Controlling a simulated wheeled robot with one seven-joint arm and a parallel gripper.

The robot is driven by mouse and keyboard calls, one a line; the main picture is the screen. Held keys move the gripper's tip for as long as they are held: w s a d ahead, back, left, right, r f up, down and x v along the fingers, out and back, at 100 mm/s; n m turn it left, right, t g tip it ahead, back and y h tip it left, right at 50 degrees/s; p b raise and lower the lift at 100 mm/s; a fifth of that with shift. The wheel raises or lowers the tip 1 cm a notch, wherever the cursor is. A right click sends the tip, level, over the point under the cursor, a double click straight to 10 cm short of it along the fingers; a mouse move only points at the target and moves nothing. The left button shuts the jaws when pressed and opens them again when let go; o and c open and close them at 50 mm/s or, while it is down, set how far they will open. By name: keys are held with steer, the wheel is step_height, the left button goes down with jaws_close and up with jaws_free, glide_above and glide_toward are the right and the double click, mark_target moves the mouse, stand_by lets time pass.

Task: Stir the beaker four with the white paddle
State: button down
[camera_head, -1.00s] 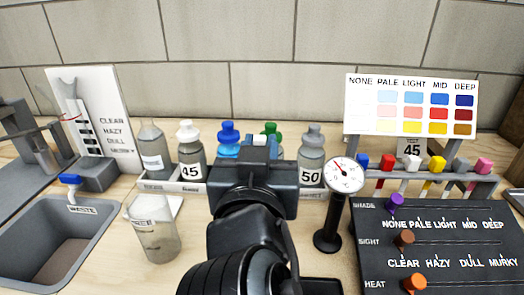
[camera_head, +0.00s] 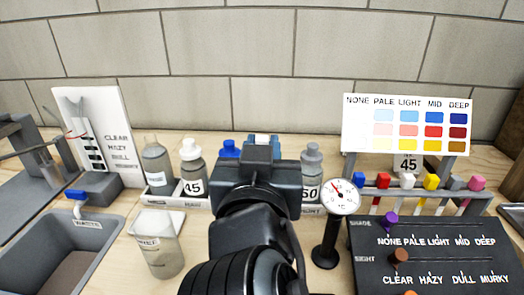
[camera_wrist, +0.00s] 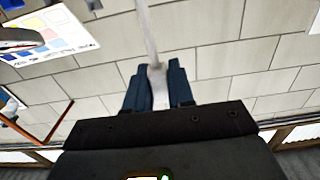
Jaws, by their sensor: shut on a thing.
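My gripper (camera_head: 262,140) is seen from behind in the middle of the head view, in front of the bottle row. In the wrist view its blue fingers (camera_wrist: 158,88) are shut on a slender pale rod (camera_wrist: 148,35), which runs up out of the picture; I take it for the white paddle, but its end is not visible. A clear beaker (camera_head: 160,252) with greyish contents stands on the bench to the lower left, apart from my gripper. Its label is too small to read, so I cannot tell whether it is beaker four.
A waste sink (camera_head: 100,235) lies left. A dial gauge (camera_head: 342,197) stands right, near a rack of coloured handles (camera_head: 431,182), a colour chart (camera_head: 360,140) and a dark slider panel (camera_head: 365,275).

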steer(key=shift+r+p, duration=2.2)
steer(key=shift+r, duration=0.85)
